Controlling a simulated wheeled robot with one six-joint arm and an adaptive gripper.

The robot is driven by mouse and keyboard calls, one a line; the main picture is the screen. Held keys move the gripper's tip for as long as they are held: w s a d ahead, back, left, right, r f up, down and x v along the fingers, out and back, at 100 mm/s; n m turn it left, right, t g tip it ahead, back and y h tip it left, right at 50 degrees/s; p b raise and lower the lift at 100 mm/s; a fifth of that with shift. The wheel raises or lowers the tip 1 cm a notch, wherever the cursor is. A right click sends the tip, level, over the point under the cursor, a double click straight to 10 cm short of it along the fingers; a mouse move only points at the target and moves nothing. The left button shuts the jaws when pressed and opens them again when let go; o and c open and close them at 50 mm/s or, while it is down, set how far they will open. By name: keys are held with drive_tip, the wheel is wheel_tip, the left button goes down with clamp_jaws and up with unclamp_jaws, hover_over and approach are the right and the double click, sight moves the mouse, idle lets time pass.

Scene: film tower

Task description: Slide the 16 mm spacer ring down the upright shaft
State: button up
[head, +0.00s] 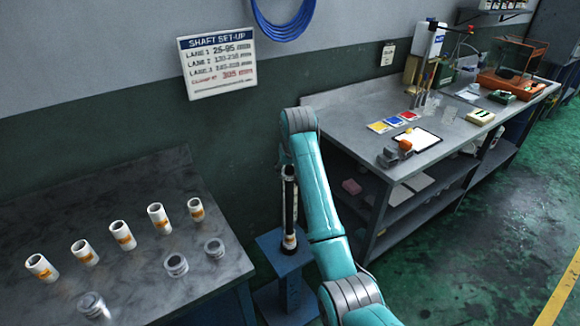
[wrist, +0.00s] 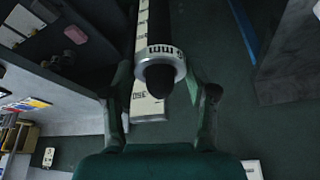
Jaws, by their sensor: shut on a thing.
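The upright shaft (head: 289,205) is dark and stands on a blue stand (head: 285,262) in the head view. In the wrist view, its rounded black tip (wrist: 160,80) points toward me. A pale ring with dark lettering that includes "mm" (wrist: 160,54) is around the shaft just behind the tip. The number on it is not clear to me. My gripper (wrist: 159,70) has one finger on each side of the ring and is shut on it. In the head view, my arm hides most of the gripper and the ring.
A dark bench (head: 130,215) at left holds several white tubes with orange labels (head: 122,235) and 3 clear or metallic rings (head: 176,265). A grey workbench (head: 345,120) with cards, a clipboard and equipment stands at right. The green floor (head: 470,250) is open at lower right.

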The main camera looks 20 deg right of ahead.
drive_tip(key=shift+f, duration=0.15)
drive_tip(key=o, duration=1.2)
drive_tip(key=shift+o, duration=0.2)
drive_tip(key=v, duration=0.7)
drive_tip(key=shift+r, duration=0.25)
